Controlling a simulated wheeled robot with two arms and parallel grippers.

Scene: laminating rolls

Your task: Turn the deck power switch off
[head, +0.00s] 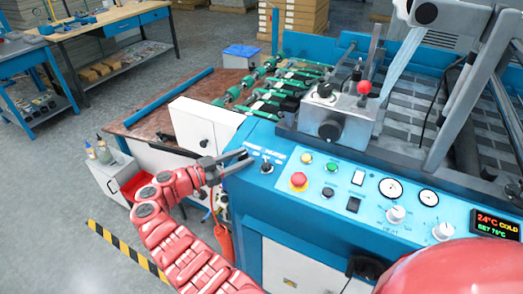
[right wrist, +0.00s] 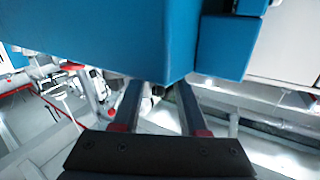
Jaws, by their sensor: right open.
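The blue control panel (head: 300,172) of the laminating machine has a small dark lever switch (head: 266,165) at its left end, with white lettering too small to read. I cannot confirm from the lettering that this is the deck power switch, nor read its position. My right gripper (head: 248,157) is open just left of this switch, its fingers pointing right at the panel's left edge. No contact with the switch shows. In the right wrist view the open fingers (right wrist: 158,92) have nothing between them, and a blue housing corner (right wrist: 165,60) fills the upper middle. My left gripper is not in view.

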